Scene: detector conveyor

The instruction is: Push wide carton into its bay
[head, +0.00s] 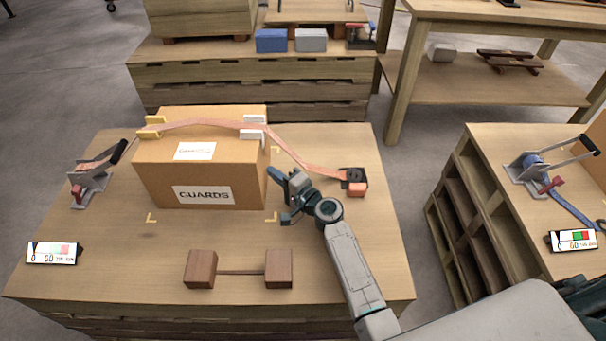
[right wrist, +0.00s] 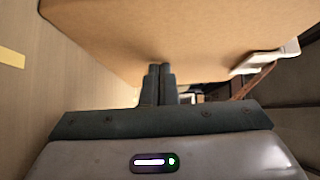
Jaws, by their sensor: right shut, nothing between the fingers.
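The wide carton (head: 231,181), brown and marked GUARDS, stands upright on the wooden table. Yellow corner marks of a bay (head: 151,219) show on the table in front of it and at its right; the far left corner is hidden. My right gripper (head: 274,174) is shut and empty at the carton's right side. In the right wrist view the shut fingertips (right wrist: 160,70) point at the carton wall (right wrist: 165,35); I cannot tell whether they touch it. My left gripper is not in view.
An orange strap (head: 305,162) crosses the carton top over corner guards, between a lever ratchet (head: 90,184) and an orange-black buckle (head: 354,182). A brown two-block piece (head: 201,269) lies in front. A label display (head: 54,253) sits front left. Table right of the arm is clear.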

